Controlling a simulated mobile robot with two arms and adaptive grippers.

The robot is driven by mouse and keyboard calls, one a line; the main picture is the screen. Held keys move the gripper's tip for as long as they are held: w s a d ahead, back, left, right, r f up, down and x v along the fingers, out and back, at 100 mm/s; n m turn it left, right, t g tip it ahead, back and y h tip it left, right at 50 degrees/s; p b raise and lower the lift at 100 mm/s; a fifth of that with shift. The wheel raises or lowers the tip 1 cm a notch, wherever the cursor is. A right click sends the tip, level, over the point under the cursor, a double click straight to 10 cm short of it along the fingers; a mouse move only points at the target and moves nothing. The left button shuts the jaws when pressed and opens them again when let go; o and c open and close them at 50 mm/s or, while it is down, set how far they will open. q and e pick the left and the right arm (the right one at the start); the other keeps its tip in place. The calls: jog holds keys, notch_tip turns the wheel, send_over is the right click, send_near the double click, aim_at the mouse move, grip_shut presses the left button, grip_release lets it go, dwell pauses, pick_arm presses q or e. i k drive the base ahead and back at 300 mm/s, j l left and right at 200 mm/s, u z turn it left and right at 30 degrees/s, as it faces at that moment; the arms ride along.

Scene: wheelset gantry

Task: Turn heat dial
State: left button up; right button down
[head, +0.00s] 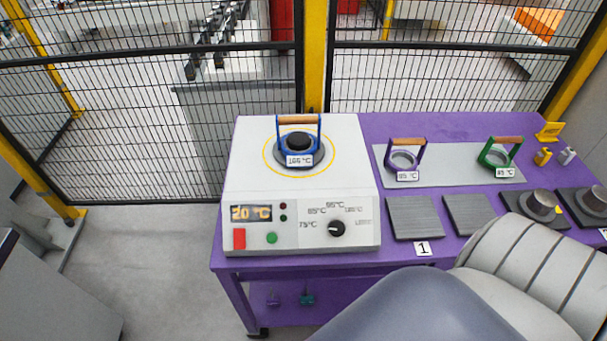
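The heat dial (336,228) is a round black knob on the sloped front panel of a white heater (300,180). Temperature labels are printed around it, from 75°C at the left over the top to the right. Its pointer is too small to read surely. The display (251,213) on the panel's left reads 20 °C. A red switch (239,239), a green button (272,238) and two small dark lamps sit near it. A blue ring with a wooden handle (298,119), labelled 105 °C or similar, stands on the heater's top. Neither gripper is in view.
The purple table (450,125) also bears a purple-handled ring (405,146) and a green-handled ring (499,150) on a grey plate. Dark square pads lie in front. A large grey arm part of mine covers the lower right. Mesh fence (150,120) stands behind.

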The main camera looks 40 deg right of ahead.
aim_at(336, 229)
jog(key=z, duration=1.4)
